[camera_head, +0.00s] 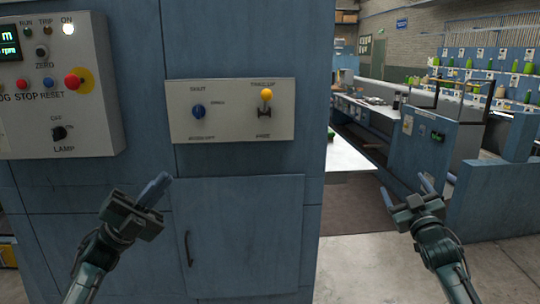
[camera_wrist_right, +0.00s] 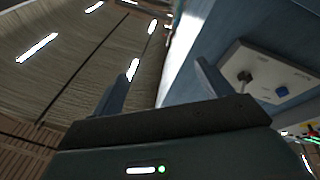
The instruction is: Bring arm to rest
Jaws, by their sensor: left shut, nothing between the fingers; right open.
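My left gripper (camera_head: 158,188) is shut and empty, in front of the blue cabinet (camera_head: 240,40) in the head view. It points up and to the right, below the small grey panel. My right gripper (camera_head: 404,190) is open and empty, to the right of the cabinet, with its fingers pointing up. In the right wrist view the two fingers of the right gripper (camera_wrist_right: 160,90) stand apart with nothing between them.
A panel (camera_head: 228,132) with a blue knob (camera_head: 198,111) and a yellow-topped lever (camera_head: 266,95) is on the cabinet. A control box (camera_head: 90,130) with buttons is at left. Benches (camera_head: 435,150) and shelves with green items stand at the back right.

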